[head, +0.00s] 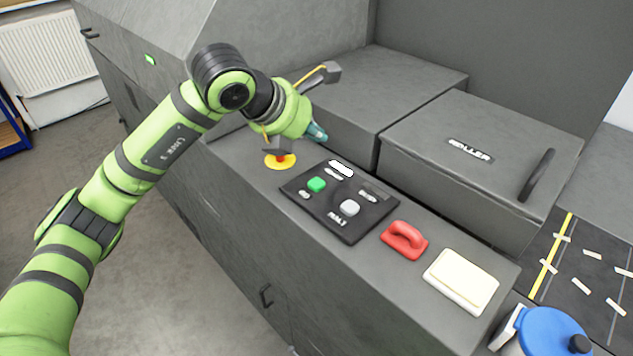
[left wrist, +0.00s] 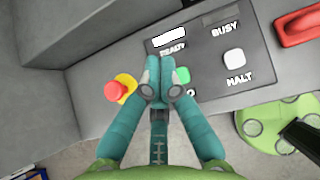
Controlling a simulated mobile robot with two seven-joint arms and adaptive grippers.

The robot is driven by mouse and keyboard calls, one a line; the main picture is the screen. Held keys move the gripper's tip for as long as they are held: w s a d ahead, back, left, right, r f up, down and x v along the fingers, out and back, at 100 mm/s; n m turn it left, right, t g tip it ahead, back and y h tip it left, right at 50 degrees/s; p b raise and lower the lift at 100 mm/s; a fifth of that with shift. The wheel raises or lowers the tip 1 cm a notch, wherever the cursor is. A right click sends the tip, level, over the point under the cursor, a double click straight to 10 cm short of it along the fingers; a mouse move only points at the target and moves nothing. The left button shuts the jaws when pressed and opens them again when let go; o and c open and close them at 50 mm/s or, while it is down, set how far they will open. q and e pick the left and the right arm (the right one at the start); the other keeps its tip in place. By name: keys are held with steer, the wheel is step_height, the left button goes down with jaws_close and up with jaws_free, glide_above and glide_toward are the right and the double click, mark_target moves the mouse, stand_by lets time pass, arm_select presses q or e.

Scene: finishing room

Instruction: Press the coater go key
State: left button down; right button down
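The coater's dark control panel (head: 318,213) carries a green go key (head: 316,185) and a white halt key (head: 349,207). The white ready lamp (head: 341,169) above them is lit. My left gripper (head: 318,134) is over the machine top, by the panel's far side. In the left wrist view its teal fingers (left wrist: 157,68) are together and empty. They point at the panel just left of the green key (left wrist: 182,76) and partly hide its label. The halt key (left wrist: 234,62) is farther right. I cannot tell contact; the fingertips look above the panel. My right gripper is not in view.
A red emergency button (head: 281,158) on a yellow base sits left of the panel. A red handle (head: 404,240) and a cream pad (head: 462,282) lie to its right. Raised grey housings, one a lid (head: 470,155) with a black handle, stand behind. A blue round object (head: 555,335) is at lower right.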

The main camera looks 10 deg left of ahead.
mark_target(315, 186)
arm_select(q)
step_height(315, 186, down, 8)
steer(key=b, duration=0.4)
steer(key=shift+r, duration=0.2)
steer(key=shift+f+b, duration=0.5)
steer(key=shift+b, duration=0.15)
stand_by(0.5)
steer(key=shift+f+b, duration=0.4)
steer(key=shift+b, duration=0.2)
